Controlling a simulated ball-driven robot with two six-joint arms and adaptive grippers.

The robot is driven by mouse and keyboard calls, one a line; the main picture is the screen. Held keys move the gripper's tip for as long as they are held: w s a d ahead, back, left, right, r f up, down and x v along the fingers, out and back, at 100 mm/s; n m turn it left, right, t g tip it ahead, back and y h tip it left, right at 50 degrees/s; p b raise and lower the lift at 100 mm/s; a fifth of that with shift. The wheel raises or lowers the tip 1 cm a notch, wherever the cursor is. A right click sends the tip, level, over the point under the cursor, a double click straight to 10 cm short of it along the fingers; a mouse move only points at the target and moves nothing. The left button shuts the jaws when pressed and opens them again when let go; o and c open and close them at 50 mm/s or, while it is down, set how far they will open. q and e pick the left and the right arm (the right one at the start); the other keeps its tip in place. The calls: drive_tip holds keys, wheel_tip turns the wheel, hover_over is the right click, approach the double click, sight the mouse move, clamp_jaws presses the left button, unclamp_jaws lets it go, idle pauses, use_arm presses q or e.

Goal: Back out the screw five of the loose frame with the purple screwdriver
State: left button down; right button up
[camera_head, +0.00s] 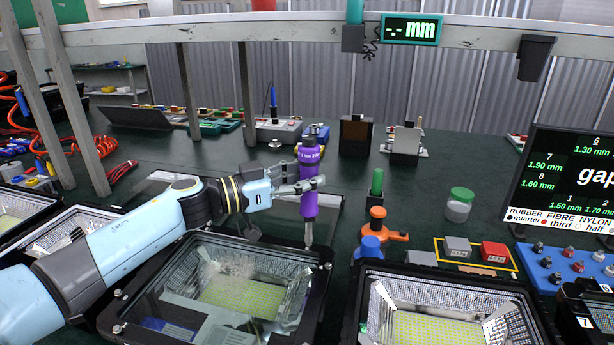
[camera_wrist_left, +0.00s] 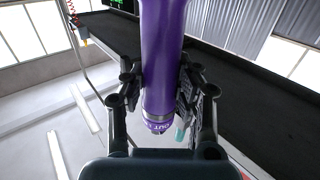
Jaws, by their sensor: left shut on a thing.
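The purple screwdriver (camera_head: 308,185) stands upright in my left gripper (camera_head: 312,186), which is shut around its handle. Its metal shaft points down at the top right corner of a black-framed floodlight housing (camera_head: 142,304). I cannot tell whether the tip touches a screw there. In the left wrist view the purple handle (camera_wrist_left: 163,60) fills the middle between the fingers of the gripper (camera_wrist_left: 160,92). Screws show on the frame's rim, but their numbers are not readable. My right gripper is not in view.
Another open housing (camera_head: 352,318) stands to the right, and more stand at the left. An orange stand (camera_head: 385,236), a green-handled tool (camera_head: 376,184), a blue knob (camera_head: 370,246) and a jar (camera_head: 459,205) stand right of the screwdriver. A monitor (camera_head: 575,180) is at far right.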

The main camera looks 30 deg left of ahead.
use_arm(q)
drive_tip(key=shift+f, duration=0.1)
idle(0.6)
drive_tip(key=shift+f, duration=0.25)
idle(0.3)
drive_tip(key=shift+s+f, duration=0.1)
drive_tip(key=shift+f, duration=0.2)
idle(0.8)
idle(0.6)
drive_tip(key=shift+p, duration=0.3)
idle(1.2)
